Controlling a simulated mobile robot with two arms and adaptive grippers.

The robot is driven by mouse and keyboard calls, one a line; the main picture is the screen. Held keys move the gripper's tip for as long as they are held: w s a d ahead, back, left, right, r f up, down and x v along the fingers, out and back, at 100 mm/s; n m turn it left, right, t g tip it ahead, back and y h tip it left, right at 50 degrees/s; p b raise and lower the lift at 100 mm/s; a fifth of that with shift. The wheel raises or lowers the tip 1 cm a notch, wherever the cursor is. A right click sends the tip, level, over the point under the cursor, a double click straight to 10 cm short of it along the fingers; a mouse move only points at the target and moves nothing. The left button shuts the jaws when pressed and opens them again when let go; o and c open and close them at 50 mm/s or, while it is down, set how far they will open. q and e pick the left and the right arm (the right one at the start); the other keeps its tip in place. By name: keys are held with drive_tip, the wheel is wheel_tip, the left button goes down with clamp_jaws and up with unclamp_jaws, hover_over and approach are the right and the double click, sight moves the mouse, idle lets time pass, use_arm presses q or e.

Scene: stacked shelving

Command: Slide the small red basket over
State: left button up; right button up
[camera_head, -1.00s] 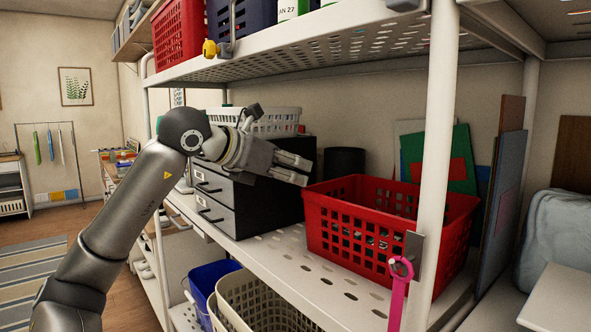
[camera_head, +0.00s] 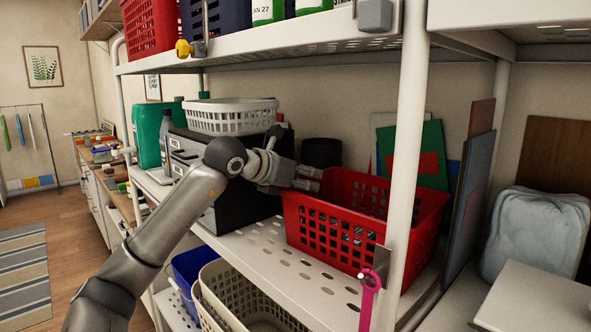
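The red basket (camera_head: 345,240) stands upright on the perforated middle shelf, behind the white post. It has a grid of square holes in its sides. My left gripper (camera_head: 313,179) reaches in from the left, with its two fingers a little apart and nothing visible between them. Its fingertips are at the basket's left back corner, near the rim. I cannot tell whether they touch it. My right gripper is not in view.
A black drawer unit (camera_head: 235,205) with a white basket (camera_head: 232,117) on top stands left of the red basket. A dark cylinder (camera_head: 321,153) and upright boards (camera_head: 467,200) are behind and right. The white post (camera_head: 404,150) stands in front. Bare shelf (camera_head: 270,250) shows at left.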

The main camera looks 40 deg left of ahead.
use_arm(q)
drive_tip(key=shift+w, duration=0.15)
clamp_jaws()
drive_tip(key=shift+f, duration=0.15)
